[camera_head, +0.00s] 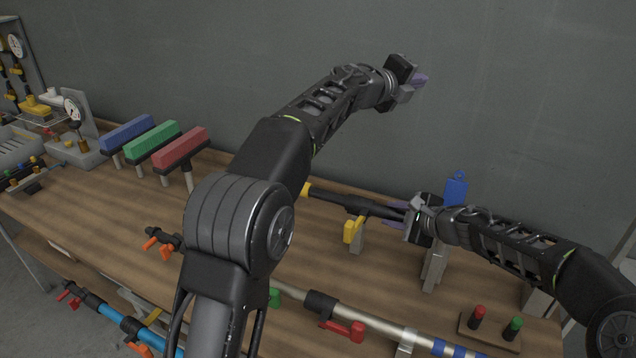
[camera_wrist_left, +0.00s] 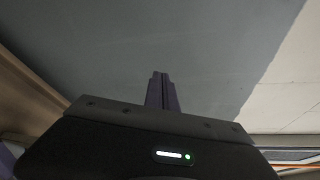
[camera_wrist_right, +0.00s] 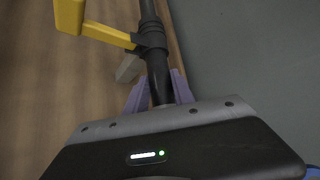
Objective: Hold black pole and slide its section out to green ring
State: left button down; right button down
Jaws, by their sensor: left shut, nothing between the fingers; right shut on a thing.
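The black pole (camera_head: 335,197) lies roughly level above the back of the bench and has a yellow left end (camera_head: 306,189). A black clamp collar with a yellow lever (camera_head: 350,231) sits on it; both the pole (camera_wrist_right: 150,15) and the lever (camera_wrist_right: 105,33) show in the right wrist view. My right gripper (camera_head: 403,211) is shut on the pole, to the right of the lever; its fingers (camera_wrist_right: 157,88) straddle the pole. My left gripper (camera_head: 421,79) is raised high before the wall, shut and empty. I cannot make out a green ring on the pole.
Grey stands (camera_head: 434,268) rise below the pole, with a blue tag (camera_head: 456,188) behind. A silver pole with a red lever (camera_head: 345,328) lies along the bench front. Blue, green and red T-shaped blocks (camera_head: 180,148) stand at left. Red and green pegs (camera_head: 480,316) stand front right.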

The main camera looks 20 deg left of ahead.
aim_at(313, 187)
pick_arm(q)
jog(key=a+f+n+y, duration=0.3)
jog(key=a+n+y, duration=0.4)
jog(key=n, duration=0.9)
jog(key=s+a+f+n+g+y, duration=0.3)
jog(key=s+f+n+g, duration=0.7)
jog(key=s+f, duration=0.4)
jog(key=shift+s+f+n+y, duration=0.3)
jog(key=shift+s+n+y, duration=0.3)
jog(key=shift+s+n, duration=0.15)
jog(key=shift+a+f, duration=0.1)
jog(key=x, duration=1)
jog(key=shift+s+a+f, duration=0.1)
jog(key=shift+a+f, duration=0.05)
jog(key=shift+a, duration=1.85)
